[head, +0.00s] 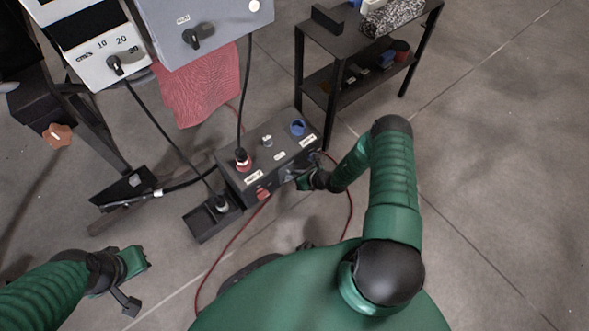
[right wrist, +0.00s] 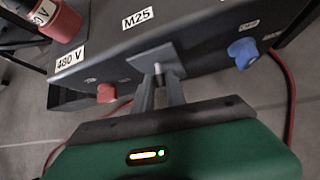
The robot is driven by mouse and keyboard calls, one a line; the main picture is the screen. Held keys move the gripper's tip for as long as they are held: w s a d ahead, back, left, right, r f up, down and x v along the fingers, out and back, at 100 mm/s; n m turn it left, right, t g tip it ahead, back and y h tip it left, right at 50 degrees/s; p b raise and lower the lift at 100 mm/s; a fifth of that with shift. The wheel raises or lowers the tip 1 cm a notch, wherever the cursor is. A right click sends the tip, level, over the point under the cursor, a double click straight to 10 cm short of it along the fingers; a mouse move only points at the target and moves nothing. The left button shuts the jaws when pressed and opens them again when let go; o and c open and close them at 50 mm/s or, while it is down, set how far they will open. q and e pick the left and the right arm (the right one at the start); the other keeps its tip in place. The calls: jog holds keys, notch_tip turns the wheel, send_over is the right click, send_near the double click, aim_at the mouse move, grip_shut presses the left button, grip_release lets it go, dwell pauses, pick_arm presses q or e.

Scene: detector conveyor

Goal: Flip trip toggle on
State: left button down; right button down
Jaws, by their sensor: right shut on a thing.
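The dark control box (head: 243,180) stands on the floor at the centre of the head view. In the right wrist view its front face (right wrist: 205,63) fills the upper part. My right gripper (head: 303,182) is at this front face. In the right wrist view the fingers of this gripper (right wrist: 161,82) are closed around a small metallic toggle (right wrist: 157,69) below the M25 label. Fingers hide most of the toggle, so its tilt cannot be told. My left gripper (head: 128,287) hangs low at the left, away from the box; its finger gap is unclear.
A red knob (right wrist: 106,93) and a blue knob (right wrist: 242,50) flank the toggle. Black cables plug into the box top and a small tray (head: 205,228) beside it. Red cables lie on the floor. A black shelf (head: 345,45) stands behind right.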

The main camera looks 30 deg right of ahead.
jog(key=g+p, duration=0.1)
jog(key=r+g+p, duration=0.1)
jog(key=shift+w+r+g, duration=0.15)
jog(key=shift+w+g, duration=0.15)
jog(key=shift+w, duration=0.1)
jog(key=shift+w+d+g+h, duration=0.15)
jog(key=shift+g+h, duration=0.15)
jog(key=shift+g, duration=0.3)
pick_arm(q)
jog(key=shift+w+b+v, duration=0.2)
jog(key=shift+b+v, duration=0.5)
jog(key=shift+v, duration=0.25)
pick_arm(e)
jog(key=shift+w+r+g, duration=0.2)
jog(key=shift+g, duration=0.6)
jog(key=shift+r, duration=0.1)
jog(key=c, duration=1.4)
grip_release()
jog(key=shift+o, duration=0.2)
pick_arm(q)
jog(key=shift+r, duration=0.1)
